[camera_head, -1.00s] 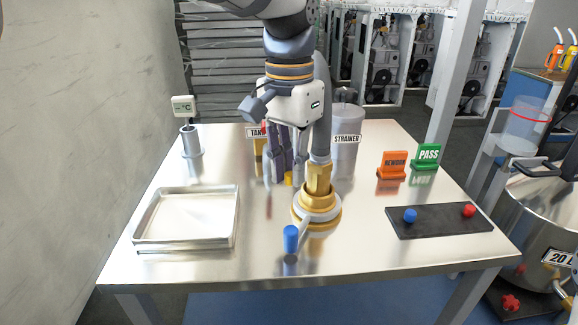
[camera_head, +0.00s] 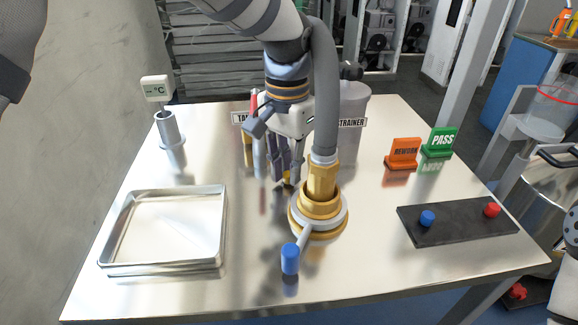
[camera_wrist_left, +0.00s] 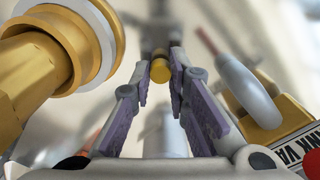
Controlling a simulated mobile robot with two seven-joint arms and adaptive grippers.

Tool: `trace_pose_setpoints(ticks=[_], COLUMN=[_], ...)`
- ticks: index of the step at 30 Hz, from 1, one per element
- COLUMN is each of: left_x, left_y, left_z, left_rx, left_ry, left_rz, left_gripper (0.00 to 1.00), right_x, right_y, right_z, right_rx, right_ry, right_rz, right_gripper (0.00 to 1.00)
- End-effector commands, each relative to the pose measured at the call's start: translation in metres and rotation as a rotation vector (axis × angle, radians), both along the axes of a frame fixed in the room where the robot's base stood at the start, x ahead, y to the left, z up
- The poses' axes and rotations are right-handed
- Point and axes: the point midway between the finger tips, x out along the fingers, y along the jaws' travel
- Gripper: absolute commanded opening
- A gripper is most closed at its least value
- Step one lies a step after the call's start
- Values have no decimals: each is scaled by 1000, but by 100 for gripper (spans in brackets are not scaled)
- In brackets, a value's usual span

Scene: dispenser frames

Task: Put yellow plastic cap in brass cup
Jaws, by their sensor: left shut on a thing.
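My left gripper (camera_head: 287,185) points down just left of the brass fitting, and its fingers are shut on the yellow plastic cap. The cap shows clearly between the two purple-padded fingertips in the left wrist view (camera_wrist_left: 160,68). In the head view it is small and mostly hidden. A round, stepped brass cup-like fitting (camera_head: 320,207) stands on a pale flange, with a brass nut and grey hose rising from it. It also shows at upper left in the left wrist view (camera_wrist_left: 45,75). I cannot tell whether it is the brass cup. My right gripper is not in view.
A blue-handled lever (camera_head: 290,258) sticks out in front of the fitting. An empty metal tray (camera_head: 218,238) lies at left, a steel holder with a thermometer (camera_head: 168,130) behind it. A strainer canister (camera_head: 355,105) stands behind; signs and a dark button board (camera_head: 460,228) are right.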

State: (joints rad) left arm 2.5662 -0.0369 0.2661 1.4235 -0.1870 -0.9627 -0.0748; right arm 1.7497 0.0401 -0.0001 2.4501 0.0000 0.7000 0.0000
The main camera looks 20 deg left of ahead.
Motion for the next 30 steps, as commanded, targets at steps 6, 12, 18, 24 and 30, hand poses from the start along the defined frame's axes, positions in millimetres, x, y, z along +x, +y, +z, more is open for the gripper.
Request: trace_pose_setpoints(ticks=[6,12,18,24,30], left_x=[0,0,0,1,2], left_y=[0,0,0,0,0], left_z=[-3,-6,-6,0,51], left_rx=[-1,0,0,-2,-3], left_ry=[-2,-1,-1,-4,-7], left_rz=[0,0,0,1,2], left_gripper=[0,27,36,36,36], right_x=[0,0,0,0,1], right_y=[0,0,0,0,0], right_z=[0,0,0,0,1], right_rx=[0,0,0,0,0], right_ry=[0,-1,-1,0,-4], right_rz=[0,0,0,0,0], right_gripper=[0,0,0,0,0])
